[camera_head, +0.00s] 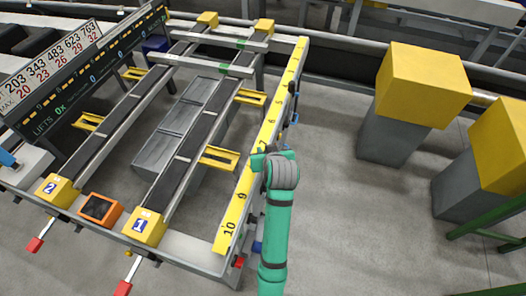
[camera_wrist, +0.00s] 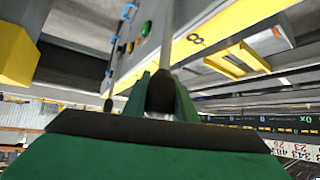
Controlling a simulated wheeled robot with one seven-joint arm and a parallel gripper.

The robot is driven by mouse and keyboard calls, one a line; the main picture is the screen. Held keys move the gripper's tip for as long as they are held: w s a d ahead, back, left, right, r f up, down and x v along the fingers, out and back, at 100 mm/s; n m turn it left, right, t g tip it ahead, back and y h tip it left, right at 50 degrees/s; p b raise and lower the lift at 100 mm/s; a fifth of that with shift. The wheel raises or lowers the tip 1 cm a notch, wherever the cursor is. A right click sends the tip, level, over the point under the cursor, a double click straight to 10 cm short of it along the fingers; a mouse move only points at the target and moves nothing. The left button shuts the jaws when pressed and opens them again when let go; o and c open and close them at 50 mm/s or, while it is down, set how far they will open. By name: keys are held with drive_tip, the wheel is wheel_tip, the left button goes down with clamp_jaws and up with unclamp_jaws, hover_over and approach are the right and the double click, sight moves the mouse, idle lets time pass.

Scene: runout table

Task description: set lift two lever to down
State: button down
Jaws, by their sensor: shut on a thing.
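My gripper (camera_head: 262,158) is at the right side of the runout table, beside the yellow scale strip near the 8. In the wrist view my gripper (camera_wrist: 160,95) is shut on the dark grip (camera_wrist: 160,92) of a lever, whose grey rod (camera_wrist: 167,40) runs up out of the picture. No label shows on this lever, so I cannot tell its lift number, or its up or down position. In the head view the gripper hides the lever.
The yellow scale strip (camera_head: 232,215) runs along the table's right edge. Red-tipped rods (camera_head: 35,244) stick out at the front left, by yellow blocks marked 2 (camera_head: 58,190) and 1 (camera_head: 143,227). Grey pillars with yellow tops (camera_head: 424,80) stand right. Floor between is clear.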

idle(0.3)
drive_tip(key=c, duration=1.5)
unclamp_jaws()
drive_tip(key=shift+o, duration=0.2)
drive_tip(key=a+v, duration=0.1)
drive_tip(key=v, duration=0.9)
drive_tip(key=shift+s+d+r, duration=0.25)
drive_tip(key=shift+s+d, duration=0.1)
drive_tip(key=shift+d, duration=0.05)
drive_tip(key=shift+d, duration=0.1)
